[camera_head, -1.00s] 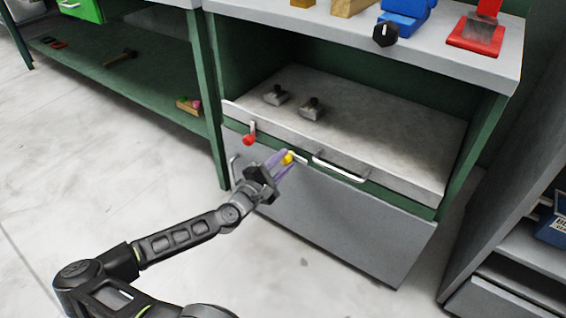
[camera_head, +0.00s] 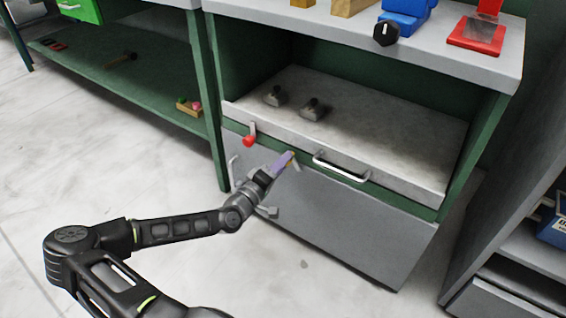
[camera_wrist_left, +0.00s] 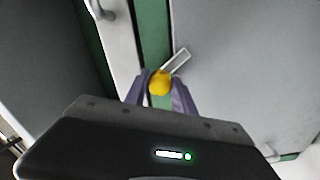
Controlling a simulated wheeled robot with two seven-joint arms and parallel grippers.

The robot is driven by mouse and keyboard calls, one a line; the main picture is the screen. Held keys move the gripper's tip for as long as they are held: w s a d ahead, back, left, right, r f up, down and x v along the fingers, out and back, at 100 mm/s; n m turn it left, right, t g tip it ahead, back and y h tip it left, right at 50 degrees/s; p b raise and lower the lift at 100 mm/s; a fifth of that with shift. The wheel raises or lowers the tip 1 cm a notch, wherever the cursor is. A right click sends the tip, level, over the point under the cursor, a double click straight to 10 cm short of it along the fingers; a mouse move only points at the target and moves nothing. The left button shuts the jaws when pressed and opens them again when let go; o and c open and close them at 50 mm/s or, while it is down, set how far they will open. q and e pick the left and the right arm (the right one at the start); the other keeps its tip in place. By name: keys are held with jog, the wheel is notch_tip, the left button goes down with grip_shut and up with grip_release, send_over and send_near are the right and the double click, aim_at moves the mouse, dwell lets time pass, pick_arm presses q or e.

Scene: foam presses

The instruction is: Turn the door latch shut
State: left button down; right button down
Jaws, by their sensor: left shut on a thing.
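A latch with a yellow knob (camera_wrist_left: 160,84) and a pale metal bar (camera_wrist_left: 178,60) sits at the edge of the grey door (camera_wrist_left: 222,75). The bar lies slanted, its far end over the door. In the head view the latch bar (camera_head: 296,161) shows just past my fingertips, also slanted at the top of the door (camera_head: 345,225). My left gripper (camera_head: 286,160) has its purple fingers shut on the yellow knob. In the wrist view the fingers (camera_wrist_left: 159,88) stand on both sides of it. In the head view the fingers mostly hide the knob. My right gripper is out of view.
A second latch with a red knob (camera_head: 249,141) is left of my gripper. A white bar handle (camera_head: 340,168) is to its right. Two small grey blocks with dark knobs (camera_head: 314,109) stand on the shelf above. The floor left of the cabinet is clear.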

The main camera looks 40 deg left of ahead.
pick_arm(q)
jog(key=shift+m+p, duration=1)
jog(key=shift+m, duration=2.6)
jog(key=shift+f, duration=0.1)
jog(key=c, duration=1.1)
grip_release()
jog(key=shift+o, duration=0.2)
jog(key=shift+s, duration=0.1)
jog(key=s+p, duration=0.2)
jog(key=s, duration=0.5)
jog(key=shift+s, duration=0.35)
